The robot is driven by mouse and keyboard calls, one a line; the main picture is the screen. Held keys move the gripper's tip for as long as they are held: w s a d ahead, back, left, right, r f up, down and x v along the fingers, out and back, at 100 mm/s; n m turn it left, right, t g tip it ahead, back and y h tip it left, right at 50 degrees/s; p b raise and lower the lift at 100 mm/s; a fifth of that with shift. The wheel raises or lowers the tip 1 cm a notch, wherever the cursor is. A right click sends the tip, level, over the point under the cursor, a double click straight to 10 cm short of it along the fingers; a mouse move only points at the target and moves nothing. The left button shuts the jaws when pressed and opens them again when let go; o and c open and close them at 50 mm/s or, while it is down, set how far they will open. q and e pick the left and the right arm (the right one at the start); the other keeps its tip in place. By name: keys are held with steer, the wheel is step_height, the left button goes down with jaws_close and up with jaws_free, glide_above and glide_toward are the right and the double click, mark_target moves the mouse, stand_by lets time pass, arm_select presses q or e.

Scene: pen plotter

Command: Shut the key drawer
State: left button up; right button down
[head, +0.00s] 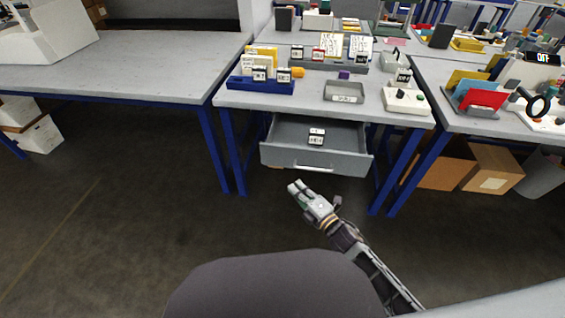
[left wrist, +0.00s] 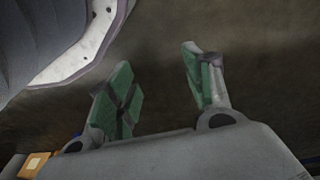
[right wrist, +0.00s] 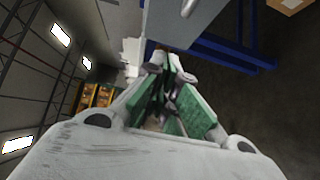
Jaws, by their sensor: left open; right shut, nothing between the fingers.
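The key drawer (head: 314,160) is a grey drawer pulled out under the middle table, with a light handle along its front. Small white and black labelled pieces (head: 316,137) lie inside it. My right gripper (head: 298,188) is shut and empty, just below and in front of the drawer front, apart from it in the head view. In the right wrist view the shut fingers (right wrist: 172,75) point toward a grey panel with a handle (right wrist: 187,10), which looks like the drawer front. My left gripper (left wrist: 155,85) is open and empty above the floor; it is not visible in the head view.
The middle table (head: 310,102) holds a blue rack (head: 260,87), a grey tray (head: 343,92) and a white box with buttons (head: 405,100). Blue table legs (head: 231,150) stand either side of the drawer. Cardboard boxes (head: 492,168) sit under the right table. The floor in front is clear.

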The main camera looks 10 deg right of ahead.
steer(key=shift+w, duration=0.15)
stand_by(0.3)
steer(key=b, duration=0.2)
glide_toward(275, 153)
steer(key=shift+a+x, duration=0.2)
steer(key=shift+x, duration=2.1)
arm_select(q)
step_height(275, 153, up, 6)
steer(key=d, duration=0.1)
steer(key=shift+d, duration=0.15)
arm_select(e)
steer(key=shift+f, duration=0.15)
arm_select(q)
steer(key=shift+s, duration=0.1)
arm_select(e)
steer(key=shift+w+d, duration=0.1)
